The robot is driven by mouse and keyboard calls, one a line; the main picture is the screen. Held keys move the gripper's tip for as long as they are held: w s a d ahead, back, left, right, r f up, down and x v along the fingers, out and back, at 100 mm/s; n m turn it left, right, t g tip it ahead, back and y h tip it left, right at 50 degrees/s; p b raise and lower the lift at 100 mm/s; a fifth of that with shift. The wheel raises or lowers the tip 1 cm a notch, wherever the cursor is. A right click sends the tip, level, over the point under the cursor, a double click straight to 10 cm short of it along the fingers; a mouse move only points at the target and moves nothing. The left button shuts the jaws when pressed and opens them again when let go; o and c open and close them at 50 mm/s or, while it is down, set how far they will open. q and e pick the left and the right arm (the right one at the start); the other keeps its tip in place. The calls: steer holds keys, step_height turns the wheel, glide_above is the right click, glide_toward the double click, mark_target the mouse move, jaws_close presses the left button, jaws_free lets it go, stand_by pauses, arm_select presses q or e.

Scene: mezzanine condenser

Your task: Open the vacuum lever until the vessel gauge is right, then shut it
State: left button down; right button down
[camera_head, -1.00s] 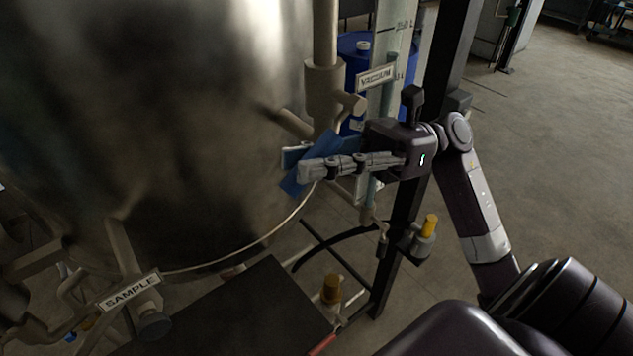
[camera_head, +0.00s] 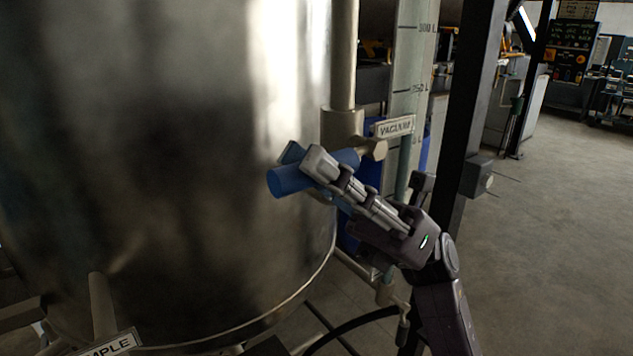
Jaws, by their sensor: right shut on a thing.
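The vacuum lever (camera_head: 291,181) has a blue handle. It points left from the valve, tilted slightly down to the left, in front of the steel vessel (camera_head: 150,120). My right gripper (camera_head: 307,162) is shut on the blue handle, reaching up from the lower right. The metal valve body (camera_head: 342,126) is on the vertical pipe, with the "VACUUM" tag (camera_head: 394,127) to its right. The vessel gauge cannot be made out in this view. My left gripper is not in view.
A dark upright post (camera_head: 472,110) stands just right of the valve. A level scale with litre marks (camera_head: 412,60) stands behind it. The "SAMPLE" tag (camera_head: 110,345) is at the lower left edge. Open floor (camera_head: 560,220) lies to the right.

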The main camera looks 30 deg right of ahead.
steer(key=shift+d+r, duration=0.1)
steer(key=shift+d, duration=0.05)
steer(key=c, duration=1.7)
jaws_free()
steer(key=shift+c, duration=0.2)
steer(key=v, duration=1.2)
